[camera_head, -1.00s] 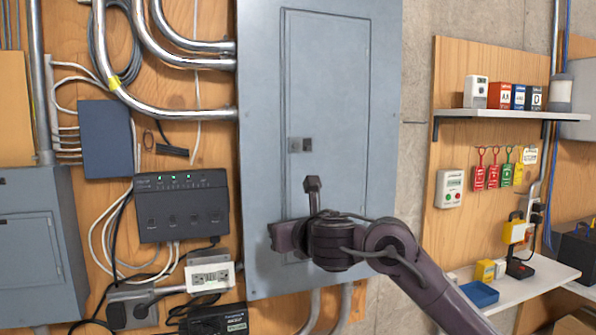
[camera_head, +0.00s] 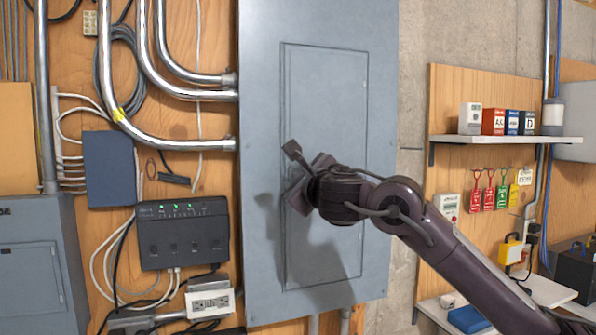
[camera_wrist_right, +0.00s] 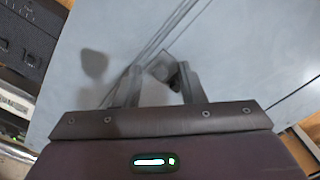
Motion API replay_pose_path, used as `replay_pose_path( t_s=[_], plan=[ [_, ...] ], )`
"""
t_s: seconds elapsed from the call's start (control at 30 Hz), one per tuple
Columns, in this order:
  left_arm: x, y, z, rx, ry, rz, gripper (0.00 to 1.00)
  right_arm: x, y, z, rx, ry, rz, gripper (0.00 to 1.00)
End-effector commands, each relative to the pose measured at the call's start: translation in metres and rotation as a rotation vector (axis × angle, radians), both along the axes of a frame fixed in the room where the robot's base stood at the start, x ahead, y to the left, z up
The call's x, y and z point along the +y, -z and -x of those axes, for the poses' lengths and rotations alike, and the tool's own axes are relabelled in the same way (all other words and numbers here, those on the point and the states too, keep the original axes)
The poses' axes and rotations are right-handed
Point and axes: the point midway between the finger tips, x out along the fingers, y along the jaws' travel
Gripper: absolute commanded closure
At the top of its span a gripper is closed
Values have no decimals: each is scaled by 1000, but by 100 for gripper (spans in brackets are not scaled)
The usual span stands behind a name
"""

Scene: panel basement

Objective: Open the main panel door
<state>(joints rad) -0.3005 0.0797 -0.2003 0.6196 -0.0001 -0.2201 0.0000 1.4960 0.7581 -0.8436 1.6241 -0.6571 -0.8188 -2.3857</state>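The grey main panel (camera_head: 262,100) stands upright in the middle of the head view. Its inset door (camera_head: 325,80) looks shut, its outline flush with the frame. My right gripper (camera_head: 297,173) is at the door's left edge, over the latch area, and hides the latch in the head view. Its two fingers are apart. In the right wrist view, the gripper (camera_wrist_right: 160,85) faces the door, and a small grey piece, probably the latch (camera_wrist_right: 158,63), shows between the fingers. I cannot tell whether a finger touches it. My left gripper is not in view.
Metal conduits (camera_head: 160,145) enter the panel's left side, above a black box with green lights (camera_head: 182,235). On the right are a shelf (camera_head: 510,139) with small boxes, hanging tags (camera_head: 489,198) and a lower shelf (camera_head: 548,290). Bare concrete lies between.

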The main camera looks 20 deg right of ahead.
Motion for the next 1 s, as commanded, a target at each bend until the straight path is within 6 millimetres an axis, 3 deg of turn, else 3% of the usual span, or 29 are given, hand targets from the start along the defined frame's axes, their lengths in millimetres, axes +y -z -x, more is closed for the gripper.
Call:
replay_pose_path(
  t_s=[0.33, 0.6, 1.0],
  plan=[
    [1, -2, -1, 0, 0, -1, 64, 0, 1, -5, -1, -1, 0, 65],
    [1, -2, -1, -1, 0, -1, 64, 0, 0, -5, -1, -1, -1, 100],
    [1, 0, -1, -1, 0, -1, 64, -1, 1, -2, -2, -13, -1, 100]
  ],
)
